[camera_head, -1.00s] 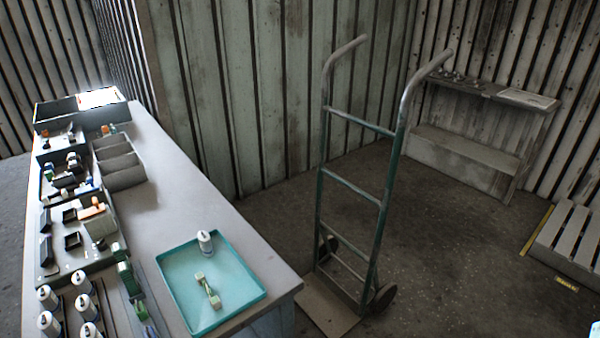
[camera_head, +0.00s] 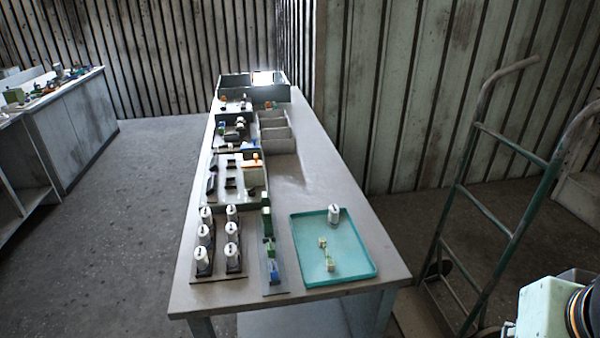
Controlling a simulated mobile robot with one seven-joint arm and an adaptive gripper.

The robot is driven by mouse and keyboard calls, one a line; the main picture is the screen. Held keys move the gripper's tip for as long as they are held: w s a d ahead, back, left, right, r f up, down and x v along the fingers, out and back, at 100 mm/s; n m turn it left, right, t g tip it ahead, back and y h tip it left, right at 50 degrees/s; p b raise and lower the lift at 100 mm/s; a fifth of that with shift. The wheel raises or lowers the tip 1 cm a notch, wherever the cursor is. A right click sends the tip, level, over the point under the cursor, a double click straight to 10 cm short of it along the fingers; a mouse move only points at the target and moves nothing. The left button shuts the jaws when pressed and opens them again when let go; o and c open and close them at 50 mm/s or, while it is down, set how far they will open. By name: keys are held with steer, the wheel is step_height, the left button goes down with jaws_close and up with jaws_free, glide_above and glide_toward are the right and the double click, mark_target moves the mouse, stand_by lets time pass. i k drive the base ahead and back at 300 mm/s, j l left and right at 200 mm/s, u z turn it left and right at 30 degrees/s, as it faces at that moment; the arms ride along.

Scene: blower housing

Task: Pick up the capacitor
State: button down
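A white cylindrical capacitor (camera_head: 334,214) stands upright in the back part of a teal tray (camera_head: 303,252), near the front right of the long grey table. Several similar white cylinders (camera_head: 204,234) stand upright in two rows on dark holders at the table's front left. The frames do not show which one is meant. A small green and cream part (camera_head: 327,256) lies in the tray in front of the capacitor. My gripper is not in view; what looks like part of my arm shows at the lower right edge.
A narrow rack with green and blue parts (camera_head: 269,248) stands between the white cylinders and the tray. Behind are bins of small parts (camera_head: 275,140). A hand truck (camera_head: 505,145) stands right of the table. Open floor (camera_head: 130,220) lies to the left.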

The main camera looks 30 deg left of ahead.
mark_target(202, 231)
steer(key=u, duration=1.9)
